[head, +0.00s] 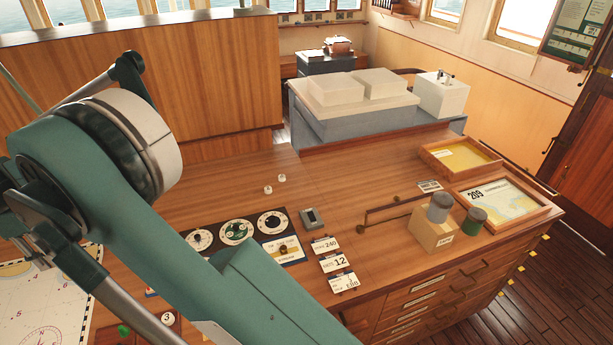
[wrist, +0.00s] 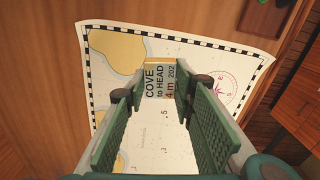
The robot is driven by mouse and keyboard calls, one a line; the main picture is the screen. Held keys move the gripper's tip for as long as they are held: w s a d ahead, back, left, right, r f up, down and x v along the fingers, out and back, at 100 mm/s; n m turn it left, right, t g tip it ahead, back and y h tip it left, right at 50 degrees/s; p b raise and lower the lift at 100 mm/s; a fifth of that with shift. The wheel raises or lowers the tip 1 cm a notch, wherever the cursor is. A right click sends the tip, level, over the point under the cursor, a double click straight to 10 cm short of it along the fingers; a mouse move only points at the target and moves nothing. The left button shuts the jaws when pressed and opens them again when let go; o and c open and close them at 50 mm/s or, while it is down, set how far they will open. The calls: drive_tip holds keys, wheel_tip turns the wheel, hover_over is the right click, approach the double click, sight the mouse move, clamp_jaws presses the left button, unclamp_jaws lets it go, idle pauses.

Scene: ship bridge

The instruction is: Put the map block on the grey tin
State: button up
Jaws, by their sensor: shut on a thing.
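My gripper (wrist: 160,92) is shut on a small block (wrist: 155,80) printed "COVE to HEAD", with yellow edges, likely the map block. It is held between the fingertips, above or against the chart; the gap cannot be judged. In the head view the gripper and block are out of sight, with my teal arm filling the left side. The grey tin (head: 439,206) is a short grey cylinder standing on a light wooden box (head: 433,236) at the right of the counter, far from the gripper.
A green tin (head: 475,221) stands just right of the box. Behind are a framed chart tray (head: 548,208) and a yellow-bottomed tray (head: 425,152). Labelled cards and a dial panel (head: 236,232) sit mid-counter. The spread chart (wrist: 215,65) lies under the gripper.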

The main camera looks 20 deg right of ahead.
wheel_tip(320, 180, up, 42)
drive_tip(key=w+d+r+m, duration=0.15)
drive_tip(key=w+d, duration=0.45)
drive_tip(key=d, duration=0.7)
drive_tip(key=w+d+m, duration=0.2)
drive_tip(key=w+d, duration=0.4)
drive_tip(key=d, duration=0.7)
drive_tip(key=w+d+r+m, duration=0.15)
drive_tip(key=w+d, duration=0.45)
drive_tip(key=d, duration=0.7)
drive_tip(key=d+m, duration=0.3)
drive_tip(key=d, duration=1.9)
drive_tip(key=s+d+m, duration=0.2)
drive_tip(key=s+d, duration=0.4)
drive_tip(key=d, duration=0.9)
drive_tip(key=s+d+m, duration=0.3)
drive_tip(key=s+d, duration=0.3)
drive_tip(key=d, duration=0.9)
drive_tip(key=s+d+m, duration=0.2)
drive_tip(key=s+d, duration=0.3)
drive_tip(key=d, duration=0.9)
drive_tip(key=s+d+f+m, duration=0.2)
drive_tip(key=s+d, duration=0.6)
drive_tip(key=s, duration=0.3)
drive_tip(key=s+d+f+m, duration=0.1)
drive_tip(key=s+d+m, duration=0.2)
drive_tip(key=s+d, duration=0.65)
wheel_tip(320, 180, down, 26)
drive_tip(key=a, duration=0.1)
drive_tip(key=shift+s, duration=0.2)
